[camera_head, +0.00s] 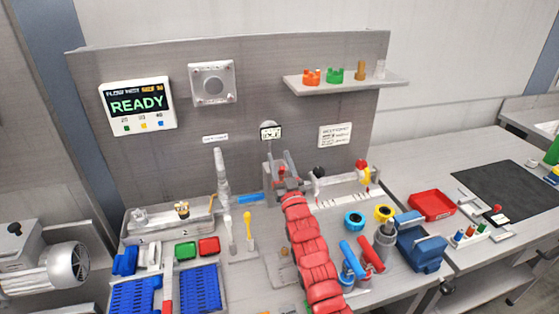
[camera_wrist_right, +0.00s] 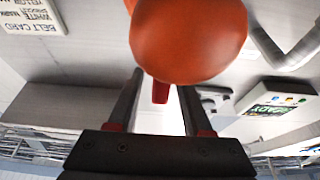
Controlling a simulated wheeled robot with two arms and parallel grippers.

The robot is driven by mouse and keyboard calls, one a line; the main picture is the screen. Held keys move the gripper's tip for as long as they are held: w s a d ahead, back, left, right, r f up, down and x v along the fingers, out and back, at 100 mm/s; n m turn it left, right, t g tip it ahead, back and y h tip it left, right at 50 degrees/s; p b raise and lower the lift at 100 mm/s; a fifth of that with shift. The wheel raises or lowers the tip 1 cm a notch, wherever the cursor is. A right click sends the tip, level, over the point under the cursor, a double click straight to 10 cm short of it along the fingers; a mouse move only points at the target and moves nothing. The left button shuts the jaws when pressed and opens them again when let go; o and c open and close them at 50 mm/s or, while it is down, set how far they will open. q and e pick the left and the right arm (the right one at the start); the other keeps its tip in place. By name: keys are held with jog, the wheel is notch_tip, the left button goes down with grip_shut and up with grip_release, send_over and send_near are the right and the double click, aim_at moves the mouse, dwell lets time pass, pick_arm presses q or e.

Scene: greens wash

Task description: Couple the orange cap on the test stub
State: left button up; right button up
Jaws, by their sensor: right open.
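My right gripper (camera_head: 281,165) is open in the middle of the bench, in front of the back panel. Its two dark fingers (camera_wrist_right: 156,98) also show in the right wrist view. A large, smooth orange rounded thing (camera_wrist_right: 190,38) fills the top of that view, close to the camera; I cannot tell whether it is the cap. A small red piece (camera_wrist_right: 160,92) shows between the fingers. An orange crown-shaped piece (camera_head: 311,77), which looks like a cap, stands on the wall shelf. The test stub cannot be told clearly; my gripper covers part of the area below a small sign (camera_head: 271,133).
The shelf (camera_head: 345,84) also holds a green crown-shaped piece (camera_head: 335,75). Blue baskets (camera_head: 200,287) stand front left. A display (camera_head: 138,106) reads READY.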

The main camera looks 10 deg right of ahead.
aim_at(283, 170)
jog(key=b+v, duration=0.2)
jog(key=v, duration=0.5)
